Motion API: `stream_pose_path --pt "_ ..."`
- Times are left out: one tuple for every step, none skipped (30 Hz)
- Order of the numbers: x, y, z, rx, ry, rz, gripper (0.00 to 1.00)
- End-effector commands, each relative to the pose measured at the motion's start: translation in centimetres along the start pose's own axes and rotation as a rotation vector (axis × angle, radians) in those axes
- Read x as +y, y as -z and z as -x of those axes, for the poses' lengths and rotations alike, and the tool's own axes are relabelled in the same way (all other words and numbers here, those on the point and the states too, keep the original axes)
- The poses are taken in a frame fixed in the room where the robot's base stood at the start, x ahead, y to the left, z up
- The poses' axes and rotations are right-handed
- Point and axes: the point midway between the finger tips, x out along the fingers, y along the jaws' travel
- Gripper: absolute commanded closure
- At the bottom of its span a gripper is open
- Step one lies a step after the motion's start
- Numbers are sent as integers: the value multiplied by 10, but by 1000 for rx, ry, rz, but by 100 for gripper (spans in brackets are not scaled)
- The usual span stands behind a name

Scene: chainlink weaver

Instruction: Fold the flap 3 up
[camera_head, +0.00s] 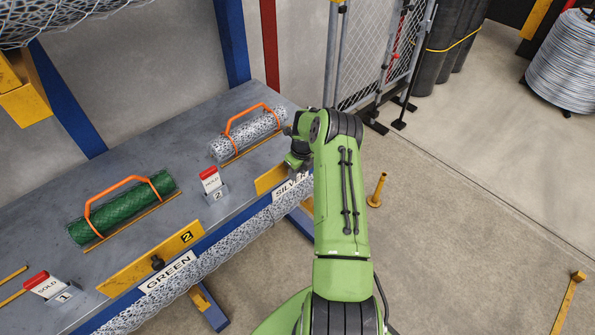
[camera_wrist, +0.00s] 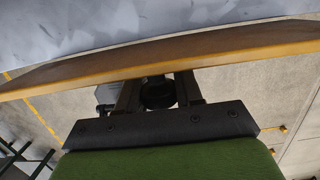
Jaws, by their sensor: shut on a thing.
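A yellow flap (camera_head: 270,179) stands at the table's front edge by the SILVER label (camera_head: 287,187). Its right part and any number are hidden behind my arm. Its tilt is hard to judge. In the wrist view the yellow flap (camera_wrist: 230,47) spans the picture as a long band. My gripper (camera_wrist: 158,95) is shut on a black knob (camera_wrist: 158,91) just below that band. In the head view my gripper is mostly hidden behind my green arm.
A yellow flap marked 2 (camera_head: 140,270) with a black knob is at the left by the GREEN label. Green (camera_head: 125,210) and silver (camera_head: 225,146) mesh rolls with orange handles lie on the grey table (camera_head: 140,150). Open floor lies right.

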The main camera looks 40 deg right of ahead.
Motion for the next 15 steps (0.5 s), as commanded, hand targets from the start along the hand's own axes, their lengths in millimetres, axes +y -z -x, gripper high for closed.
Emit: stream_pose_path --pt "0 1 -1 2 -1 0 100" --pt "0 1 -1 2 -1 0 63" --pt "0 1 -1 2 -1 0 57" --pt "0 1 -1 2 -1 0 52" --pt "0 1 -1 2 -1 0 48" --pt "0 1 -1 1 -1 0 42" --pt "0 1 -1 1 -1 0 41" --pt "0 1 -1 1 -1 0 41" --pt "0 1 0 1 -1 0 41" --pt "0 0 0 1 -1 0 41" --pt "0 0 0 1 -1 0 41" --pt "0 0 0 0 -1 0 41" --pt "0 0 0 0 -1 0 41" --pt "0 0 0 0 -1 0 41" --pt "0 0 2 -1 0 0 41"
